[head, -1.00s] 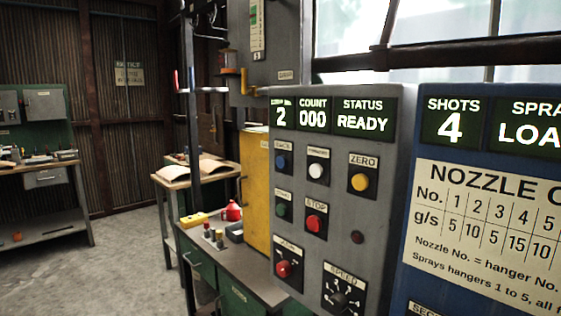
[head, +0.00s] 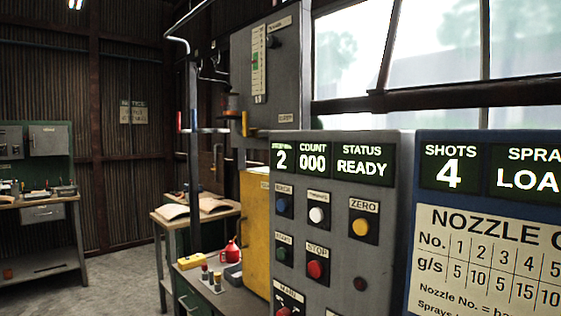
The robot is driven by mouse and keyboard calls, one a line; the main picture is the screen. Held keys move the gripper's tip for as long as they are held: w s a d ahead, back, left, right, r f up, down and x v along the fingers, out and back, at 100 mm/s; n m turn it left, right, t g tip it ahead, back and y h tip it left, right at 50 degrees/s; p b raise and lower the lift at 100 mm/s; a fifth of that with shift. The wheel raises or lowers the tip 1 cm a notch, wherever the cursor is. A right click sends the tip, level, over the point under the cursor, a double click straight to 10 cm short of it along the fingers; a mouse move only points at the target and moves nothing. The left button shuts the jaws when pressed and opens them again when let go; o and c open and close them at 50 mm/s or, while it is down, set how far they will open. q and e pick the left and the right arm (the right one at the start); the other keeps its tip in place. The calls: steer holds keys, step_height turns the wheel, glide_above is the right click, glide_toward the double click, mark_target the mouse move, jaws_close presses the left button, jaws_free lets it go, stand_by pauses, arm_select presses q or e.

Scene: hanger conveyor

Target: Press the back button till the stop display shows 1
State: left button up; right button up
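A grey control panel (head: 340,255) stands right of the middle in the head view. Its stop display (head: 283,158) at the top left shows 2. Beside it the count display (head: 313,159) reads 000 and the status display (head: 361,162) reads READY. The back button (head: 282,205) is blue, at the left of the top row, under a small blurred label. A white button (head: 316,215) and a yellow ZERO button (head: 360,227) share that row. Neither of my grippers shows in this view.
A red STOP button (head: 315,269) and a green button (head: 281,253) sit in the row below. A blue panel (head: 426,205) with a SHOTS display reading 4 is at the right. A yellow cabinet (head: 255,225) and a cluttered bench stand left of the panel.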

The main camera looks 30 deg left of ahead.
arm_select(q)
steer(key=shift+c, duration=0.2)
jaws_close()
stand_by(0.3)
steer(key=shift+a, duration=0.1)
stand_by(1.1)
